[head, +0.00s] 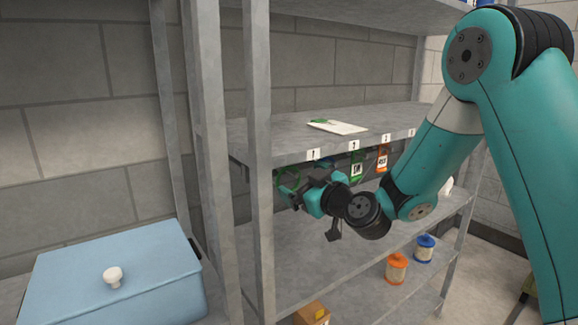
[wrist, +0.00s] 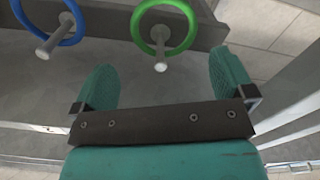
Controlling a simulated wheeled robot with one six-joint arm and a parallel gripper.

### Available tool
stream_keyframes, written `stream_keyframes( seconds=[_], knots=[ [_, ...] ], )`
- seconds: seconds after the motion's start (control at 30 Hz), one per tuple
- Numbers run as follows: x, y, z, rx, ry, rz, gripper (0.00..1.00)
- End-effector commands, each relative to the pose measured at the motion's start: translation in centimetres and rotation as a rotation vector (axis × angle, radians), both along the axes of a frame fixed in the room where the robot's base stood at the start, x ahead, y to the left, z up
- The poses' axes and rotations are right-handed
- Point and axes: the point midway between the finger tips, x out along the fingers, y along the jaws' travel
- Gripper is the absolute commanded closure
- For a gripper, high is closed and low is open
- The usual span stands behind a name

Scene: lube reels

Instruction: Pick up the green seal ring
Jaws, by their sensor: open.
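The green seal ring (wrist: 137,27) hangs on a metal peg (wrist: 161,62) at the top of the wrist view. In the head view a green ring (head: 279,180) shows under the front edge of a shelf, partly hidden by my gripper (head: 290,190). My gripper, also in the wrist view (wrist: 163,76), is open and empty. Its two green fingers stand to either side below the ring, apart from it, with the peg tip between them in the picture.
A blue ring (wrist: 80,22) hangs on a second peg to the left. Green (head: 356,171) and orange (head: 382,160) tags hang under the shelf (head: 400,118). Orange (head: 396,268) and blue (head: 424,248) jars stand below. A metal upright (head: 258,130) is close left of my gripper.

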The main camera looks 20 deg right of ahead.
Motion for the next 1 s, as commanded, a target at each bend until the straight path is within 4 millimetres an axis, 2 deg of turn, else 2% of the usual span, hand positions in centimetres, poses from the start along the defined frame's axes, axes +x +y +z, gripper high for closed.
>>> stream_keyframes(
  seconds=[0.27, 0.6, 0.9, 0.93, 1.0],
  knots=[
    [1.6, 0.8, 0.4, 0.001, 0.002, 0.002, 0.0],
    [5.1, 2.2, 0.4, 0.0, 0.0, 0.001, 0.0],
    [5.4, 2.4, 0.0, 0.0, 0.0, 0.0, 0.0],
    [5.4, 2.4, 0.0, 0.001, 0.001, 0.001, 0.02],
    [5.4, 2.3, 0.0, 0.0, 0.0, 0.001, 0.18]
  ],
)
